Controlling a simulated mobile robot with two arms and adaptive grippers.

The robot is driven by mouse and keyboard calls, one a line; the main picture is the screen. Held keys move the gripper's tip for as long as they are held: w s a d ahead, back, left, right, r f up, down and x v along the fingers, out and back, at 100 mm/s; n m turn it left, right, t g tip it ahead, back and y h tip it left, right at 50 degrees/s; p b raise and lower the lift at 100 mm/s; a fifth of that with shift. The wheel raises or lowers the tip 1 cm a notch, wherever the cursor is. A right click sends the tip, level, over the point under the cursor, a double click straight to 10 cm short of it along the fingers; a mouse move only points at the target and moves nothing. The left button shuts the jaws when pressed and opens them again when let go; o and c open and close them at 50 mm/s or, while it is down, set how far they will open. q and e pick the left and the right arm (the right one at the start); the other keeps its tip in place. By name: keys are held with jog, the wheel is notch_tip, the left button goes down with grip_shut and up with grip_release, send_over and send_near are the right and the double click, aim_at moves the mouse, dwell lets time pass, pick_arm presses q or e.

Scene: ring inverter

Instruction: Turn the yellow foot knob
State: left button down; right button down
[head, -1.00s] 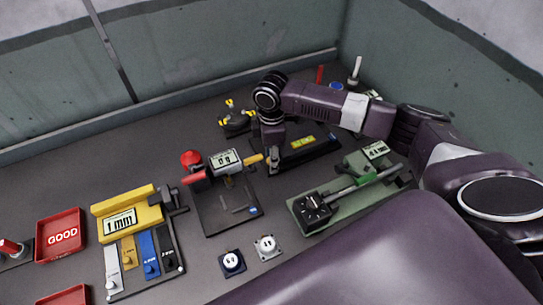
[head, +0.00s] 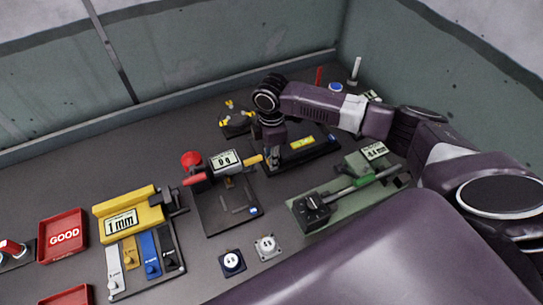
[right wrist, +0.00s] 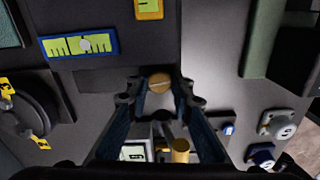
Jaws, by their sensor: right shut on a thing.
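The yellow foot knob (right wrist: 159,82) shows as a small round orange-yellow disc with a line across it, between my right fingertips in the right wrist view. My right gripper (right wrist: 160,88) is shut on it. In the head view my right gripper (head: 274,158) points down at the near left corner of the black levelling plate (head: 325,152), and the knob is hard to make out there. A yellow-green level vial shows on the plate (head: 302,142), and in a blue frame in the right wrist view (right wrist: 80,45). My left gripper is not in view.
A green clamp device (head: 345,192) is at right. A black device with yellow parts (head: 236,122) stands behind.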

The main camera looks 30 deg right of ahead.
jog(key=n+p, duration=0.1)
jog(key=n, duration=0.2)
jog(key=shift+a+r, duration=0.1)
jog(key=shift+r, duration=0.05)
jog(key=shift+w+n+p, duration=0.1)
jog(key=shift+n+p, duration=0.3)
jog(key=shift+n, duration=1)
jog(key=c, duration=1.7)
grip_release()
notch_tip(320, 180, up, 12)
jog(key=shift+f, duration=0.1)
